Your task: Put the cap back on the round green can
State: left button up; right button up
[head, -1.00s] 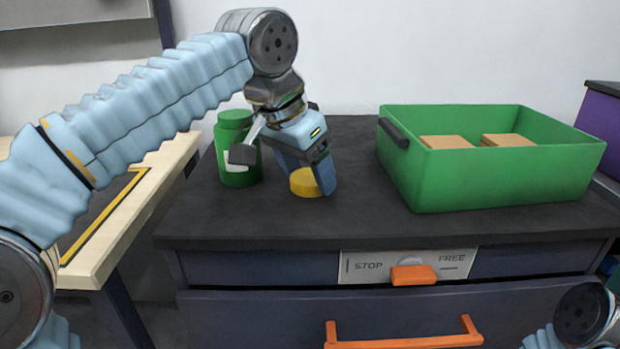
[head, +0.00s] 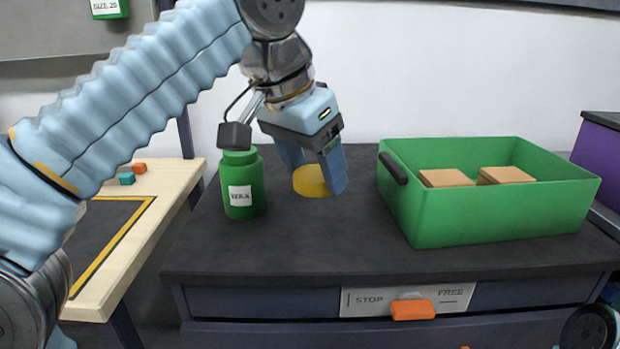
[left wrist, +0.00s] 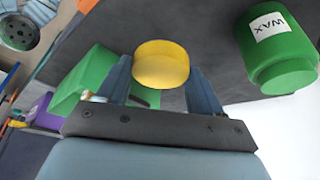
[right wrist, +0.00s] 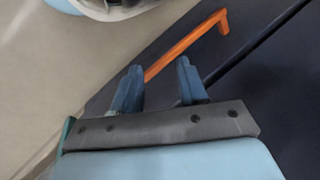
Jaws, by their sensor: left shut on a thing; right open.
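The round green can (head: 243,190) stands upright at the left of the dark cabinet top, with a white label. In the left wrist view the can (left wrist: 279,52) shows at the right, its label reading WAX. My left gripper (head: 318,182) is shut on the yellow cap (head: 311,181), to the right of the can and apart from it. In the left wrist view the cap (left wrist: 161,66) sits between the two fingertips. My right gripper (right wrist: 157,82) is open and empty in its wrist view, in front of the cabinet near an orange handle.
A green crate (head: 500,215) with brown boxes stands on the right of the cabinet top. An orange slider (head: 413,309) sits on the STOP/FREE panel. A wooden table (head: 120,270) with small cubes is at the left. The cabinet top's front middle is clear.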

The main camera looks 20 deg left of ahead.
pick_arm(q)
jog(key=s+d+r, duration=0.3)
jog(key=s+r, duration=0.1)
jog(key=s, duration=0.4)
jog(key=shift+s+d, duration=0.15)
jog(key=shift+d, duration=0.05)
